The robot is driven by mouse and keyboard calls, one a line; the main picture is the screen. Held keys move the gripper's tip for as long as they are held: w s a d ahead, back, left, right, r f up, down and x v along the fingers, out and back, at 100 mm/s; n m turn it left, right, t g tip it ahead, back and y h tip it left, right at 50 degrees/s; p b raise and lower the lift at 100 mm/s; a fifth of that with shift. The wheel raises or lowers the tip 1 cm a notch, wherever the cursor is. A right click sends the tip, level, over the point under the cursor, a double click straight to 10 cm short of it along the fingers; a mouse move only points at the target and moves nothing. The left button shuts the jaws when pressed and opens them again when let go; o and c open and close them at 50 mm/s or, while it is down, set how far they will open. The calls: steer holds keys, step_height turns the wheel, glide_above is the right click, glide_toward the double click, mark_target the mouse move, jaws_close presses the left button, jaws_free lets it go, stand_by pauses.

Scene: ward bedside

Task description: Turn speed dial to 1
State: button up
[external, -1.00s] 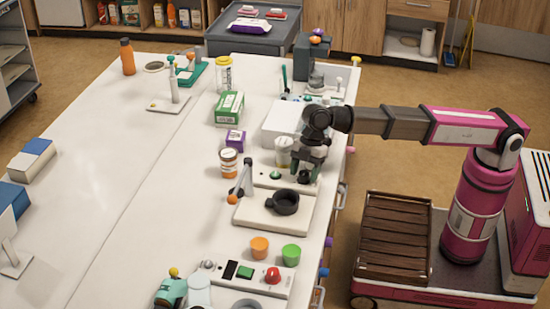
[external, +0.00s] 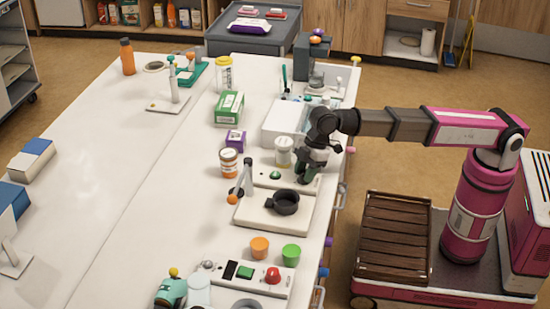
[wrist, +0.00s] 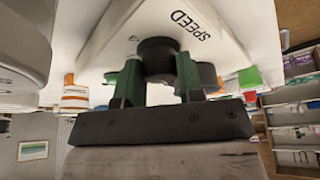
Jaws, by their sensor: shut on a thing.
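The speed dial (wrist: 158,55) is a dark round knob on a white panel marked SPEED (wrist: 190,24), seen close up in the wrist view. A "3" shows beside the dial; its pointer cannot be made out. My gripper (wrist: 159,78) has its two green-lined fingers on either side of the dial, shut on it. In the external view, my gripper (external: 308,174) points down at the right end of a low white unit with a green button (external: 275,175). The dial is hidden there behind the gripper.
A white-capped jar (external: 283,152) stands just left of my gripper. A white box (external: 287,122) lies behind it. A white base with a black ring (external: 286,202) sits in front. Orange (external: 259,247) and green cups (external: 291,254) stand nearer.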

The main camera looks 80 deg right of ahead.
steer(key=m+t+h, duration=0.1)
steer(key=m, duration=0.2)
steer(key=shift+s+m, duration=0.1)
steer(key=shift+m, duration=0.2)
steer(key=shift+a+m+t+h, duration=0.1)
steer(key=shift+m+t+h, duration=0.4)
steer(key=shift+m, duration=1.4)
steer(key=o, duration=0.9)
steer(key=shift+r, duration=0.1)
steer(key=v, duration=1)
steer(key=shift+a+r, duration=0.15)
steer(key=shift+r, duration=0.2)
